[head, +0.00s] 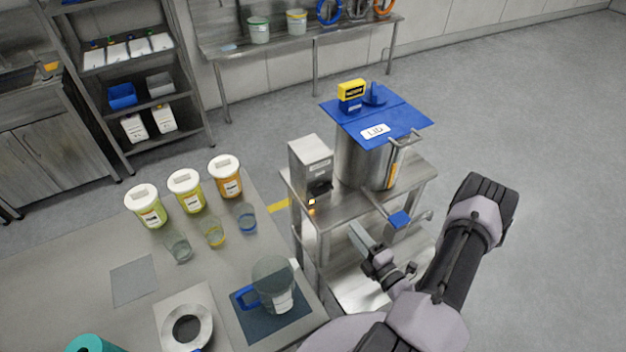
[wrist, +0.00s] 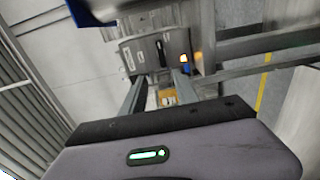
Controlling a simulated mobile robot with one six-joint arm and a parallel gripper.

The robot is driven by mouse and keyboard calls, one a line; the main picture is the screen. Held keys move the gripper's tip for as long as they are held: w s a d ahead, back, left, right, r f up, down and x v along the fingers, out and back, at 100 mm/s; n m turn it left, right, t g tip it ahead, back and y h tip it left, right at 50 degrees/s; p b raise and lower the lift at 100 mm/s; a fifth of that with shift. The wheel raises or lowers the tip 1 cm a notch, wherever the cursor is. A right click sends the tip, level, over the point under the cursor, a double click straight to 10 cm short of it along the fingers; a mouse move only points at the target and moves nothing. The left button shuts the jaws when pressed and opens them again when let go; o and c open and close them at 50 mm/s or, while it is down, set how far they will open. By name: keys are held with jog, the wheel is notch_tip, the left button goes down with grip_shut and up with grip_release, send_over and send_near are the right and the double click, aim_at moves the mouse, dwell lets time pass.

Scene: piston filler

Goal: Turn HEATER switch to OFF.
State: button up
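The piston filler stands on a steel frame, with a grey control box (head: 311,165) beside its hopper. A small orange-lit spot (head: 311,205), possibly the HEATER switch, shows below the box; its label is unreadable. In the wrist view an orange light (wrist: 184,58) glows at the right of the box face (wrist: 140,55), which has a dark slot or lever. I cannot tell the switch's position. My gripper (head: 362,243) is in front of the filler's frame, right of and below the lit spot. In the wrist view its two fingers (wrist: 160,82) are apart, with nothing clearly held, pointing at the box.
The hopper (head: 358,160) has a blue lid (head: 385,118). The left table (head: 70,270) holds tubs, glasses and a jug (head: 273,278). Open floor (head: 530,130) lies to the right.

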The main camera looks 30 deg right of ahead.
aim_at(325, 192)
jog(key=w, duration=0.5)
jog(key=w+b, duration=0.1)
jog(key=w, duration=0.5)
jog(key=w+d+b, duration=0.1)
jog(key=w, duration=0.5)
jog(key=shift+d+f, duration=0.1)
jog(key=shift+f, duration=0.1)
grip_shut()
